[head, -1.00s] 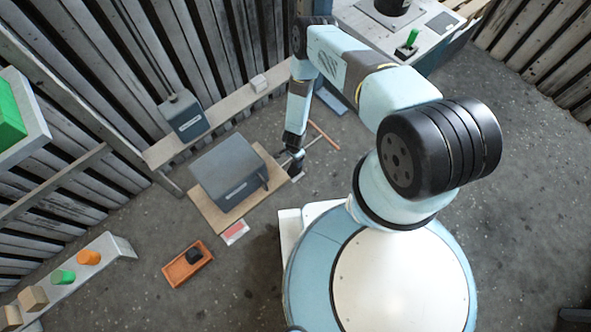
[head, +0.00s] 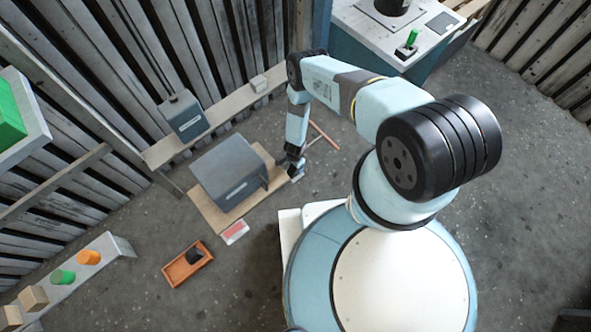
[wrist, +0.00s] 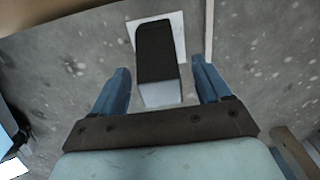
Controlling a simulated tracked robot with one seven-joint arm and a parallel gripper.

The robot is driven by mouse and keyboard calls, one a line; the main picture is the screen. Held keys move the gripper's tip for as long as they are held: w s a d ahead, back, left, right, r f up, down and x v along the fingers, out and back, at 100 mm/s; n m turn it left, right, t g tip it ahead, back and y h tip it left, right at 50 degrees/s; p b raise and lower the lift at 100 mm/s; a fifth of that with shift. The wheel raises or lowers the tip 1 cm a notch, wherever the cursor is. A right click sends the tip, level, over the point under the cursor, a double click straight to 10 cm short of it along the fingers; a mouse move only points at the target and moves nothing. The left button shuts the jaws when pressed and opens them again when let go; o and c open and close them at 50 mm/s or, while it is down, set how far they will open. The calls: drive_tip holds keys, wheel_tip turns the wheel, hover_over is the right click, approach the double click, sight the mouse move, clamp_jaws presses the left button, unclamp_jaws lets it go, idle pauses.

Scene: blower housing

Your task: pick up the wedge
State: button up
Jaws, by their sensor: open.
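A dark block with a pale end face, which looks like the wedge (wrist: 157,52), lies on a white sheet (wrist: 179,27) on the floor in the wrist view. My gripper (wrist: 160,66) is open, with one blue finger on each side of the block's near end. I see gaps between the block and both fingers. In the head view my gripper (head: 293,172) is low, just right of the grey housing's board. It hides the block there; only a little of something white shows beside it.
The grey housing (head: 228,172) stands on a tan board (head: 205,214) left of my gripper. A thin orange-brown rod (head: 324,135) is just right. An orange tray (head: 178,272) holds a dark piece.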

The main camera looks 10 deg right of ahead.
clamp_jaws()
idle(0.8)
